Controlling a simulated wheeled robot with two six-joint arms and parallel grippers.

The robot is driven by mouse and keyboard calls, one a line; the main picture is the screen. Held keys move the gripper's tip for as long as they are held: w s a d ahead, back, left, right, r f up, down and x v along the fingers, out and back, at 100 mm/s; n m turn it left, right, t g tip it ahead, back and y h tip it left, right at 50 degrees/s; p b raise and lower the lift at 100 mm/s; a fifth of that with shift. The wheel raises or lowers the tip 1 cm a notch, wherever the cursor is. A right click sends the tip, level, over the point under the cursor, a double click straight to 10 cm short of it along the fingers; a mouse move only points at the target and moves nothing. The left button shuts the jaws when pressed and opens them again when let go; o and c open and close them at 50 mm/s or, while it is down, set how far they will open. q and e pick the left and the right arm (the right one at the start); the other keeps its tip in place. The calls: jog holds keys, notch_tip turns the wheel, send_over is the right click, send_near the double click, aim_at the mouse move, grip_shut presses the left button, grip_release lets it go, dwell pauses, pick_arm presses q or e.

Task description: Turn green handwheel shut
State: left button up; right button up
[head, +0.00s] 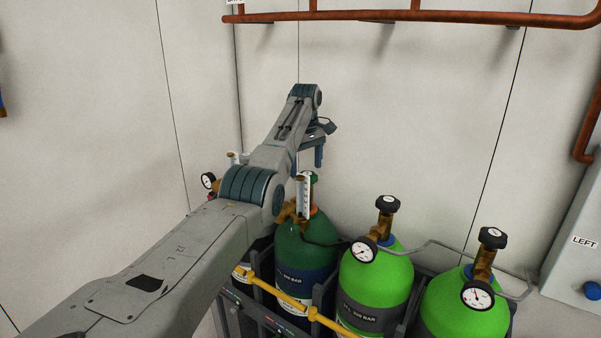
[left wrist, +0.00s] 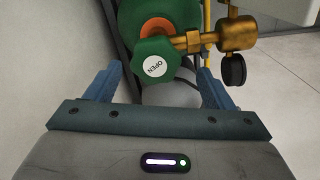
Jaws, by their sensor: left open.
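The green handwheel (left wrist: 157,68) shows in the left wrist view, with a white round label reading OPEN on its face. It sits on the brass valve of the dark green cylinder (head: 300,247), which stands in the rack in the head view. In the head view my arm and gripper hide most of the handwheel. My left gripper (head: 312,158) is above that cylinder, pointing down. In the left wrist view the left gripper (left wrist: 158,88) is open, its blue fingers apart on either side of the handwheel. I see no finger touching it. My right gripper is not in view.
Two bright green cylinders (head: 375,284) with black knobs and gauges (head: 364,250) stand to the right. A yellow bar (head: 289,301) crosses the rack front. A copper pipe (head: 420,15) runs along the wall above. A grey box labelled LEFT (head: 578,262) is at the right.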

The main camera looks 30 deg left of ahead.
aim_at(307, 174)
pick_arm(q)
jog(key=f, duration=0.1)
jog(key=w+f, duration=0.1)
jog(key=f, duration=0.1)
jog(key=shift+s+f, duration=0.1)
jog(key=shift+s+d, duration=0.15)
jog(key=shift+c, duration=0.9)
jog(key=c, duration=0.8)
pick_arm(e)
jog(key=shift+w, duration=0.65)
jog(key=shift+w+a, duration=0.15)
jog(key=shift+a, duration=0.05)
